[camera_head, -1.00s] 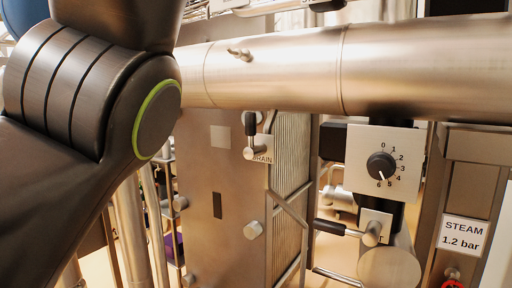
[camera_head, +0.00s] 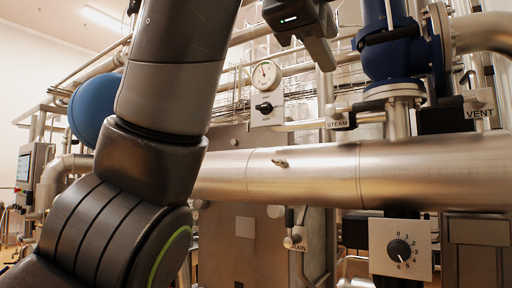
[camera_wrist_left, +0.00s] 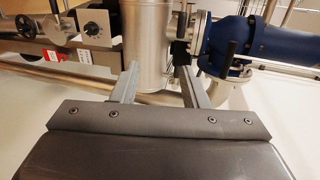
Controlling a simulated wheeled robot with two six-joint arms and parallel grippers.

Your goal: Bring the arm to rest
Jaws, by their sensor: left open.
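My left arm (camera_head: 165,90) rises from the lower left of the head view and bends over at the top. My left gripper (camera_head: 322,52) shows at the top centre, in front of the pipework, partly cut off by the upper edge. In the left wrist view the two grey fingers of the left gripper (camera_wrist_left: 160,72) stand apart with nothing held between them. A steel cylinder (camera_wrist_left: 145,40) stands beyond them. My right gripper is in neither view.
A large horizontal steel pipe (camera_head: 310,175) crosses behind my arm. A gauge (camera_head: 266,75), a blue valve body (camera_head: 390,45), a STEAM tag (camera_head: 337,124) and a dial panel (camera_head: 400,248) crowd the right. A blue rounded object (camera_head: 93,108) is behind my arm.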

